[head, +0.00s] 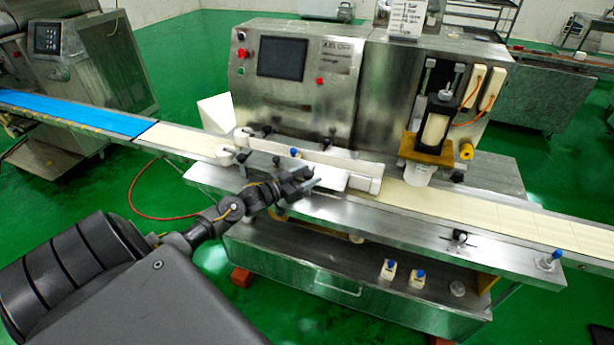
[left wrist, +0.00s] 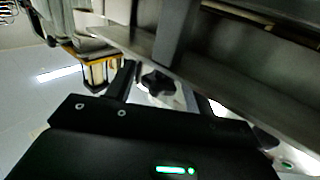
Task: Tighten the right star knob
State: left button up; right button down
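In the left wrist view a black star knob (left wrist: 157,83) shows just beyond my left gripper (left wrist: 165,92), between its two fingers. The fingers stand apart, one on each side of the knob, and I cannot tell whether they touch it. In the head view my left gripper (head: 308,181) is at the front edge of the conveyor on the encrusting machine (head: 340,75), low beside the white guide. The knob in front of it is hidden or too small to make out there. My right gripper is not in view.
The cream conveyor belt (head: 480,212) runs on to the right, and a blue belt (head: 75,112) lies at the left. A blue-topped knob (head: 551,260) stands on the right rail. Small blue-capped bottles (head: 388,269) stand on the lower shelf.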

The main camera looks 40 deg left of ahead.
pick_arm(q)
jog(key=shift+o, duration=0.2)
jog(key=shift+s, duration=0.1)
jog(key=shift+s+a, duration=0.1)
jog(key=shift+s, duration=0.25)
jog(key=b+v, duration=0.1)
jog(key=v, duration=0.9)
jog(key=shift+b, duration=0.3)
jog(key=shift+w, duration=0.1)
